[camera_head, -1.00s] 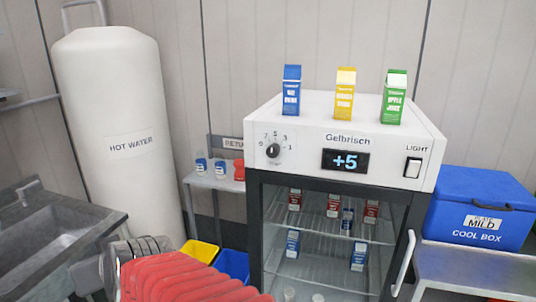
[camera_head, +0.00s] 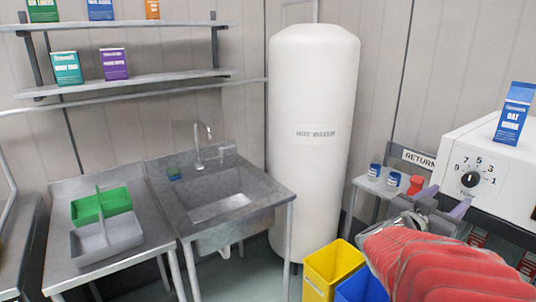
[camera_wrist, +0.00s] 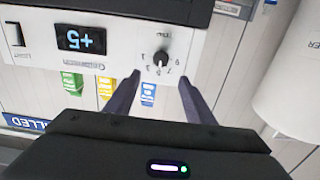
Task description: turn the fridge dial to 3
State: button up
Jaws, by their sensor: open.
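The fridge dial (camera_head: 470,180) is a round black knob on the white fridge front (camera_head: 505,180), with numbers from 1 to 9 around it. It also shows upside down in the wrist view (camera_wrist: 161,57). I cannot tell exactly which number it points to. My gripper (camera_head: 447,203) is open and empty, in front of the fridge and left of and below the dial in the head view. In the wrist view my gripper (camera_wrist: 158,88) has its two dark fingers apart, with the dial seen between and beyond the tips, not touched. The display (camera_wrist: 80,40) reads +5.
A blue carton (camera_head: 513,113) stands on the fridge top. The return shelf (camera_head: 385,186) holds small blue-and-white jars and a red item. Yellow (camera_head: 330,268) and blue (camera_head: 362,287) bins stand below. The hot water tank (camera_head: 312,130) and sink (camera_head: 220,195) are further left.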

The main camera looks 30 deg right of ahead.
aim_at(470, 181)
dwell(0.3)
jog(key=d, duration=0.4)
jog(key=w+d, duration=0.1)
jog(key=d, duration=0.4)
jog(key=w+d, duration=0.1)
jog(key=d, duration=0.3)
jog(key=shift+w+d, duration=0.15)
jog(key=shift+d, duration=0.15)
jog(key=shift+c, duration=0.2)
jog(key=c, duration=1)
jog(key=shift+o, duration=0.2)
jog(key=shift+m, duration=0.5)
jog(key=m, duration=0.3)
jog(key=shift+f+m, duration=0.1)
jog(key=shift+m, duration=1.9)
